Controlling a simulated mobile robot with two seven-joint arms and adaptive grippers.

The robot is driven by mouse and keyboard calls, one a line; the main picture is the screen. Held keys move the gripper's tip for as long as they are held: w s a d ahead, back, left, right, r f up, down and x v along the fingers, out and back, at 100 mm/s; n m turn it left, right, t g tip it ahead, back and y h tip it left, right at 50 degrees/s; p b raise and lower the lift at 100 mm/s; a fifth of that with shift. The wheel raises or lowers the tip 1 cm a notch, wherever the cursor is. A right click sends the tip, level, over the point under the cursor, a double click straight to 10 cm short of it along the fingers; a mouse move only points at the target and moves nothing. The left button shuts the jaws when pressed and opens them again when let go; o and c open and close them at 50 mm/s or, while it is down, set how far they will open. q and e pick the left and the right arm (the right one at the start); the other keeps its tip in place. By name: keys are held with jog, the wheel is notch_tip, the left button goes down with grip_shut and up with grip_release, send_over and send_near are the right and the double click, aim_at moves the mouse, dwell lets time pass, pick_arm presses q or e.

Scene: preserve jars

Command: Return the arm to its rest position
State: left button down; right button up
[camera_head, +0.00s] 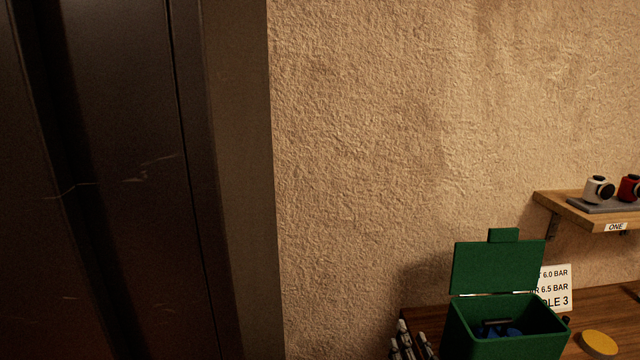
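My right gripper (412,343) shows only in part, at the bottom edge left of the green box. Two grey and black finger parts point upward, and the rest is cut off by the frame. I see nothing between them, but too little shows to tell how wide they stand. It is close to the box's left side; I cannot tell whether they touch. My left gripper is not in view.
The green box (505,346), lid (497,267) raised, stands on the wooden worktop (600,300) with a blue and black thing (497,328) inside. Nearby are a yellow disc (599,343) and white sign (557,286). A shelf (572,209) holds white (595,190) and red (628,188) items. A dark cabinet (120,180) fills the left.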

jog(key=s+f+n+g, duration=0.2)
jog(key=s+f+g, duration=0.3)
jog(key=s+f, duration=1)
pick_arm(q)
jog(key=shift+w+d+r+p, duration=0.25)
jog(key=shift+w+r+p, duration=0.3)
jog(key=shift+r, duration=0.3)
pick_arm(e)
jog(key=s+f+g, duration=0.2)
jog(key=s+f, duration=0.3)
jog(key=s, duration=0.5)
jog(key=s+f+g, duration=0.1)
jog(key=s+f, duration=0.5)
jog(key=s, duration=0.5)
jog(key=shift+s+d+f+n+g, duration=0.15)
jog(key=shift+d+f+n+g, duration=0.15)
jog(key=shift+g, duration=0.1)
